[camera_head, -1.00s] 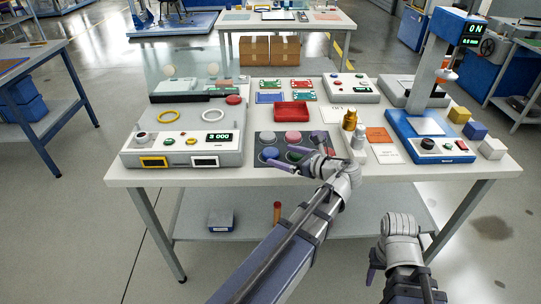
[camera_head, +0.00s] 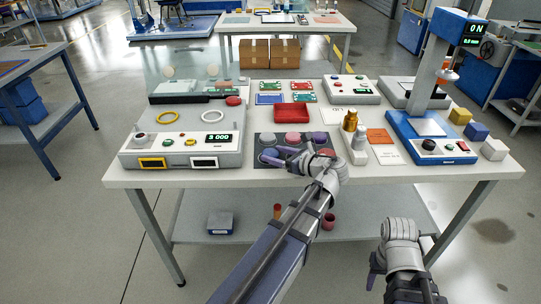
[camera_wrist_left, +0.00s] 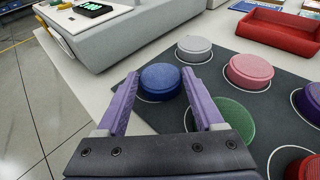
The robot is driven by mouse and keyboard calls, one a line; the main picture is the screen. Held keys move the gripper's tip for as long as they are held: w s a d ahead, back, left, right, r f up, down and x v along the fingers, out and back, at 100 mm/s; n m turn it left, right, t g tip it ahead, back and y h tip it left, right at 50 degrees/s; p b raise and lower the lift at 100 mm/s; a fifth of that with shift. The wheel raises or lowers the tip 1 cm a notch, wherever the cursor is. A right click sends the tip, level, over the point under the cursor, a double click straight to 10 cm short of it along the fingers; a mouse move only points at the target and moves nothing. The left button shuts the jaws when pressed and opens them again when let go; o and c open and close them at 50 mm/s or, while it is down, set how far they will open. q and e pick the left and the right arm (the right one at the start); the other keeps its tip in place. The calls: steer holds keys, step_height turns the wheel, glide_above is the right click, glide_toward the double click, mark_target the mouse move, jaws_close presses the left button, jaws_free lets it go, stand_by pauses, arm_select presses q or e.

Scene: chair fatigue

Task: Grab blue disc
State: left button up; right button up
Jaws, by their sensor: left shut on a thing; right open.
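The blue disc (camera_wrist_left: 160,82) lies at the near-left corner of the dark mat (camera_wrist_left: 118,100) in the left wrist view. In the head view it shows partly (camera_head: 267,155) beside my fingers. My left gripper (camera_head: 279,157) is low over the mat with its purple fingers shut on the blue disc, one on each side. The disc appears to be still in its ringed spot. My right gripper (camera_head: 373,268) is open and empty, low in front of the table, and partly hidden by its own wrist.
Grey (camera_wrist_left: 194,46), pink (camera_wrist_left: 250,68), green (camera_wrist_left: 235,118), purple (camera_wrist_left: 309,98) and red discs (camera_wrist_left: 306,168) lie nearby on the mat. A red tray (camera_head: 292,113) is behind the mat. A grey console (camera_head: 180,150) stands to the left, bottles (camera_head: 350,120) to the right.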

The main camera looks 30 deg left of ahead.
mark_target(276, 156)
arm_select(q)
steer(key=c, duration=0.5)
steer(key=shift+c, duration=0.2)
step_height(276, 156, up, 10)
steer(key=p, duration=1)
